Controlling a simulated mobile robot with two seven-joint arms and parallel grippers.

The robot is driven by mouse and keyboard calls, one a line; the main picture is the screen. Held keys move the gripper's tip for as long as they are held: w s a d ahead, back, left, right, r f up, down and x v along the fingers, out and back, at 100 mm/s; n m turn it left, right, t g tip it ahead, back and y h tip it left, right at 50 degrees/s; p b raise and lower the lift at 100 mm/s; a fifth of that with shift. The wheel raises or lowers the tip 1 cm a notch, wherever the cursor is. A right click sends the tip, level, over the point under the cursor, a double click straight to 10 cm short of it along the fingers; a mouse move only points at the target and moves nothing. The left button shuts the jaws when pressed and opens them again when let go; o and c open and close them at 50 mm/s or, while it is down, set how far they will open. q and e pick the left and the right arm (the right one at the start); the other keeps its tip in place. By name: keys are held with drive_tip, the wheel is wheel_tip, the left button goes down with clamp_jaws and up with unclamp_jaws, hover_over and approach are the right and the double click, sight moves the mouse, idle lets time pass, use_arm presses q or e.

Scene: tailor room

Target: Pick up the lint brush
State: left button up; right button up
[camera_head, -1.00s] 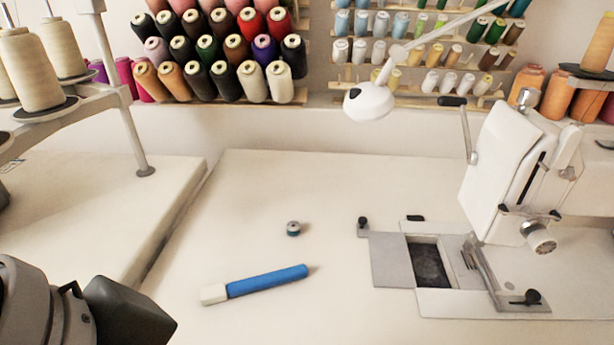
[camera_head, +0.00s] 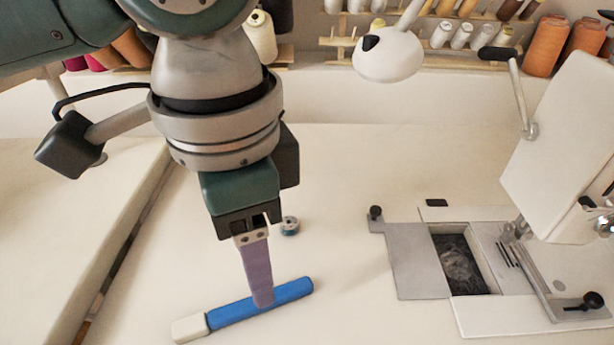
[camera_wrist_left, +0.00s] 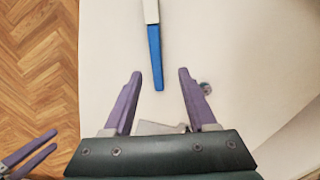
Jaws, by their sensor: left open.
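The lint brush lies on the white table, with a blue body (camera_head: 240,309) and a white end (camera_head: 188,329) at the left. My left gripper (camera_head: 263,303) points down at the brush, and its purple finger covers part of the blue body. In the left wrist view its two fingers (camera_wrist_left: 160,74) are open and apart. There the blue body (camera_wrist_left: 155,55) reaches in between the fingertips, with the white end (camera_wrist_left: 151,11) farther off. I cannot tell how high the fingertips are above the table. My right gripper (camera_wrist_left: 55,141) shows at the lower left, its fingers apart over the floor.
A white sewing machine (camera_head: 565,150) with a metal plate (camera_head: 410,255) is at the right. A white lamp (camera_head: 388,55) hangs at the back. The table between brush and plate is clear.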

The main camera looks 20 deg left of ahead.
sight(246, 308)
use_arm(q)
drive_tip(key=f+b, duration=0.1)
drive_tip(key=f, duration=0.1)
drive_tip(key=d+f, duration=0.1)
drive_tip(key=f, duration=0.1)
drive_tip(key=shift+f+b, duration=0.1)
drive_tip(key=shift+b, duration=0.25)
drive_tip(key=shift+f, duration=0.5)
drive_tip(key=shift+w, duration=0.1)
drive_tip(key=shift+c, duration=0.4)
clamp_jaws()
